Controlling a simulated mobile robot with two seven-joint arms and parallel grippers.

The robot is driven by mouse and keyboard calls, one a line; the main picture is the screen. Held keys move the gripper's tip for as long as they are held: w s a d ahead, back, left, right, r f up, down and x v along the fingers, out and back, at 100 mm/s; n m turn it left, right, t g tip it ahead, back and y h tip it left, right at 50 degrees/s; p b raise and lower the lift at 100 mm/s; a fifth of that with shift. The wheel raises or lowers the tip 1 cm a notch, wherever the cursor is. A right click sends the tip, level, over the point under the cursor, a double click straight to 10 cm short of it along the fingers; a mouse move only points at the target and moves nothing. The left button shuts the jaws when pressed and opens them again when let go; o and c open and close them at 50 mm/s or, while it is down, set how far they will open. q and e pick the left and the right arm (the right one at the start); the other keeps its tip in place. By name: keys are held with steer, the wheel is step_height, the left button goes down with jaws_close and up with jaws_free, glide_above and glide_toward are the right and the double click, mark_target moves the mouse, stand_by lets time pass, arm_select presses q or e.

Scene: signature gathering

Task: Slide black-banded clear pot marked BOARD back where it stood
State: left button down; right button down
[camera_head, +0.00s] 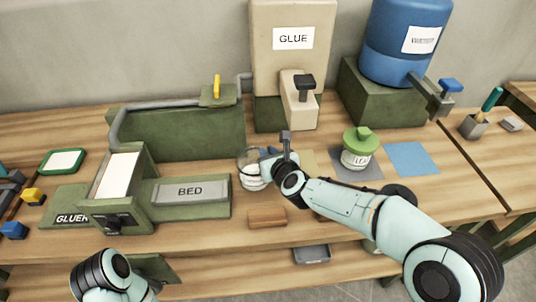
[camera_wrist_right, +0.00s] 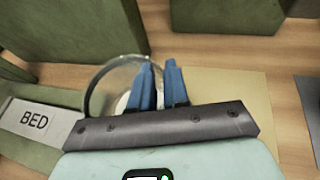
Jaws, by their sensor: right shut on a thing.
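The clear pot (camera_head: 249,175) with white contents stands on the wooden table, just right of the BED block. Its marking and black band cannot be made out. My right gripper (camera_head: 268,155) reaches in from the right and is shut on the pot's right side near the rim. In the right wrist view the blue fingers (camera_wrist_right: 160,88) overlap the round clear pot (camera_wrist_right: 112,84). A yellowish mat (camera_head: 309,164) lies right of the pot, partly hidden by my gripper. It also shows in the wrist view (camera_wrist_right: 235,90). My left arm shows at the lower left, but its gripper does not.
The green BED fixture (camera_head: 190,211) stands close left of the pot. A brown block (camera_head: 267,217) lies in front. The GLUE dispenser (camera_head: 299,95) stands behind. A green-lidded pot (camera_head: 357,156) sits on a grey mat to the right; a blue mat (camera_head: 410,159) beyond is bare.

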steer(key=c, duration=1)
jaws_free()
steer(key=shift+c, duration=0.2)
steer(key=v, duration=1.3)
steer(key=shift+r, duration=0.15)
steer(key=shift+s, duration=0.1)
